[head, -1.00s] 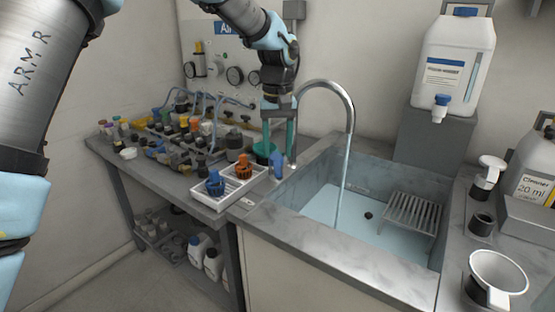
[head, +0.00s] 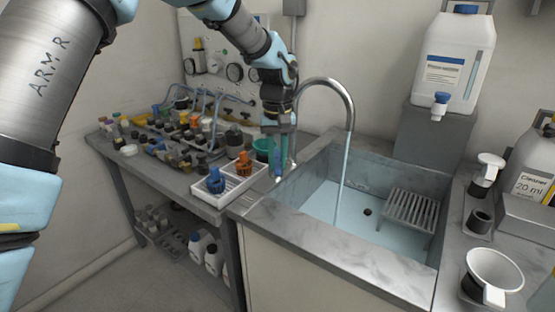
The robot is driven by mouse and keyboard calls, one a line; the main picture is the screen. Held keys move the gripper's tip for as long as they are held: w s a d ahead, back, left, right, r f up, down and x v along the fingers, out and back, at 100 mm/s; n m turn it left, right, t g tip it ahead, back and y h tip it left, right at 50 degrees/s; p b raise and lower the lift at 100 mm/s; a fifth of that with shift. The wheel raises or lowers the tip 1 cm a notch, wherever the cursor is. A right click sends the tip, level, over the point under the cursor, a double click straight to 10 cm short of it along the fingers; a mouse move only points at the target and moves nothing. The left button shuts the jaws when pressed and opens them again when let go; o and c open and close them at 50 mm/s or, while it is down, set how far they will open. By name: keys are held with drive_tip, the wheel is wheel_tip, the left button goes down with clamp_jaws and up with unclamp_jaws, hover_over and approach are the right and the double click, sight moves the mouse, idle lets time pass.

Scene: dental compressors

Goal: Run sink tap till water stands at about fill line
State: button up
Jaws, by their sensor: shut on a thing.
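The sink (head: 300,215) is a grey basin with pale blue water (head: 325,205) over its floor. A dark drain (head: 367,211) shows through the water. The curved metal tap (head: 350,100) arches over the basin, and a thin stream (head: 341,180) runs from its spout into the water. I cannot make out a fill line on the basin walls. My gripper (head: 278,160) points down behind the sink's left corner, left of the tap. It is shut on a small upright blue piece (head: 278,171), which looks like the tap's lever; the fingers partly hide it.
A metal rack (head: 410,209) stands in the basin's right side. White trays (head: 230,183) with blue and orange parts sit left of the sink. A white canister (head: 455,65) stands behind it; a white cup (head: 494,272) and cleaner bottle (head: 535,170) are at right.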

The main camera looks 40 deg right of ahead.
clamp_jaws()
idle(0.8)
drive_tip(key=m, duration=0.1)
drive_tip(key=w+a+m, duration=0.1)
drive_tip(key=m+p, duration=0.1)
drive_tip(key=m, duration=0.1)
drive_tip(key=shift+w+a+r, duration=0.1)
drive_tip(key=shift+w+a, duration=0.1)
drive_tip(key=shift+w, duration=0.1)
drive_tip(key=shift+w+a+m+p, duration=0.25)
drive_tip(key=shift+w+m, duration=0.2)
drive_tip(key=shift+m, duration=0.55)
drive_tip(key=shift+w+a+m+p, duration=0.1)
drive_tip(key=shift+w+m+p, duration=0.3)
drive_tip(key=shift+m, duration=0.6)
drive_tip(key=o, duration=0.6)
unclamp_jaws()
drive_tip(key=shift+o, duration=0.2)
